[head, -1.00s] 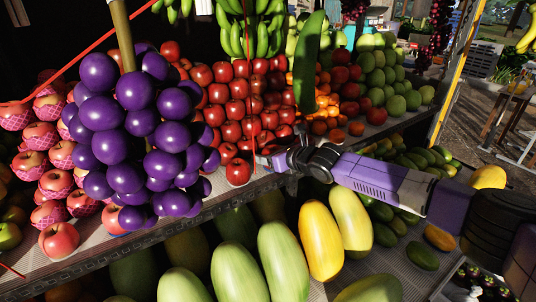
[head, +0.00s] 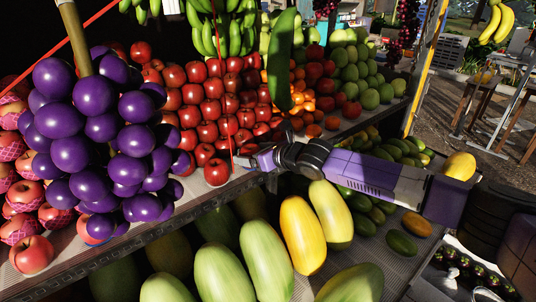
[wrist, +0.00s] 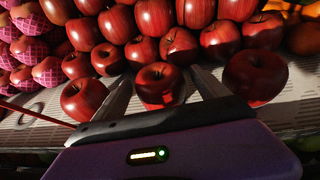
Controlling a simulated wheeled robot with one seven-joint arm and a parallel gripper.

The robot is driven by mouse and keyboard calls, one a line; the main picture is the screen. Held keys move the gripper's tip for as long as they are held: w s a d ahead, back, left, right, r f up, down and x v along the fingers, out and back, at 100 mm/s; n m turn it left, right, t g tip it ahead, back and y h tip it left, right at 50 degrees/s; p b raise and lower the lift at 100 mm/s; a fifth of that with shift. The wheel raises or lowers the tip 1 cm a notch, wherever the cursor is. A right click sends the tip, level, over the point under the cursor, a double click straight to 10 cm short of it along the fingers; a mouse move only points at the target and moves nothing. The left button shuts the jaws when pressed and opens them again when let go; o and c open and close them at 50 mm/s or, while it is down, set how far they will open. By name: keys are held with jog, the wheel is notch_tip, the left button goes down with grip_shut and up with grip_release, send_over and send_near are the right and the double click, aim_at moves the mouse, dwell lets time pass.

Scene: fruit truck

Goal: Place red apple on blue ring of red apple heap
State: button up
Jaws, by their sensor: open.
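Red apples (head: 210,110) are heaped on the shelf in the middle of the head view. My gripper (head: 246,156) is at the front of this heap, low over the shelf. In the wrist view my gripper (wrist: 162,80) is open, its two fingers pointing at the heap. One red apple (wrist: 158,92) lies between the fingertips; I cannot tell whether they touch it. Another apple (wrist: 84,99) sits left of the fingers and one (wrist: 254,76) to the right. A front apple (head: 217,172) shows left of my gripper in the head view.
Purple grapes (head: 95,150) hang in front of the shelf at left, beside apples in pink nets (head: 20,195). Oranges (head: 302,105) and green apples (head: 365,85) are to the right. Large melons (head: 265,262) lie on the lower shelf. A thin red line (head: 229,130) crosses the heap.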

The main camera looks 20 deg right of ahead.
jog(key=v, duration=0.8)
jog(key=shift+s, duration=0.2)
jog(key=shift+d+r, duration=0.1)
